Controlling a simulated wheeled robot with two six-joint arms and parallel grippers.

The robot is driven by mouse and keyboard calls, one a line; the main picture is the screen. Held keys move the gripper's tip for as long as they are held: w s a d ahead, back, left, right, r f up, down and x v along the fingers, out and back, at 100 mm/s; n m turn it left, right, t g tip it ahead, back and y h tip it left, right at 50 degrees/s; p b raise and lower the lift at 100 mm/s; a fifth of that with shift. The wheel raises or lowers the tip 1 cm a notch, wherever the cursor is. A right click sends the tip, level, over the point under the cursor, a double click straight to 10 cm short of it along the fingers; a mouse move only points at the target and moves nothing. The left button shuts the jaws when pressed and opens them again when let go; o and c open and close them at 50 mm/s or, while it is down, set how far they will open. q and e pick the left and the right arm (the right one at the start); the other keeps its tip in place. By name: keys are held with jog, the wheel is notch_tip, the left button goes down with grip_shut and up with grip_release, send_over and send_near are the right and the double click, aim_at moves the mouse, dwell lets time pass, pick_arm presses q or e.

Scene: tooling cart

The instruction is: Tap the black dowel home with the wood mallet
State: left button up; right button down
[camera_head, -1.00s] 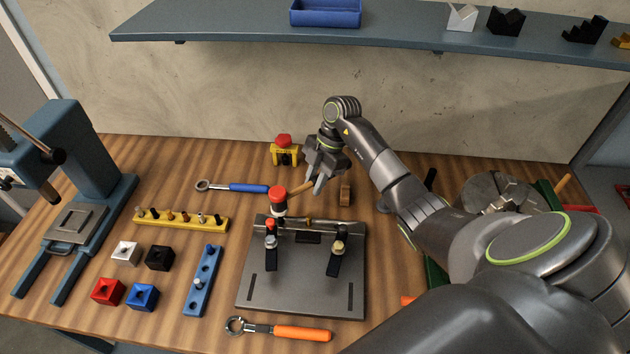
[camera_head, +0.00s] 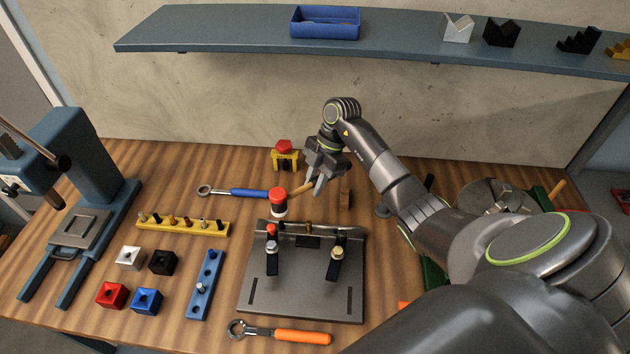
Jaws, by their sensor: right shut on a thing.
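The wood mallet (camera_head: 278,202) has a head with a red upper face, a dark band and a pale lower face. My right gripper (camera_head: 317,186) is shut on its wooden handle (camera_head: 301,188). The head hangs over the back left edge of the grey fixture plate (camera_head: 300,293); contact cannot be told. A dark peg (camera_head: 210,254) stands in the blue bar (camera_head: 205,276), and another dark peg (camera_head: 219,225) is at the right end of the yellow rack (camera_head: 178,227). Which is the black dowel, or whether it is under the mallet, I cannot tell. My left gripper is not in view.
Two toggle clamps, one red-tipped (camera_head: 271,241), stand on the plate. A blue-handled wrench (camera_head: 240,193) lies behind it, an orange-handled one (camera_head: 290,336) in front. Coloured blocks (camera_head: 146,300) and a blue press (camera_head: 84,160) are left. A shelf (camera_head: 220,28) spans the back.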

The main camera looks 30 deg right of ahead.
notch_tip(320, 180, down, 5)
jog(key=b, duration=0.4)
jog(key=shift+f, duration=0.15)
notch_tip(320, 180, up, 5)
jog(key=p, duration=0.4)
jog(key=shift+f, duration=0.15)
jog(key=shift+p, duration=0.35)
jog(key=shift+p, duration=0.3)
dwell(0.4)
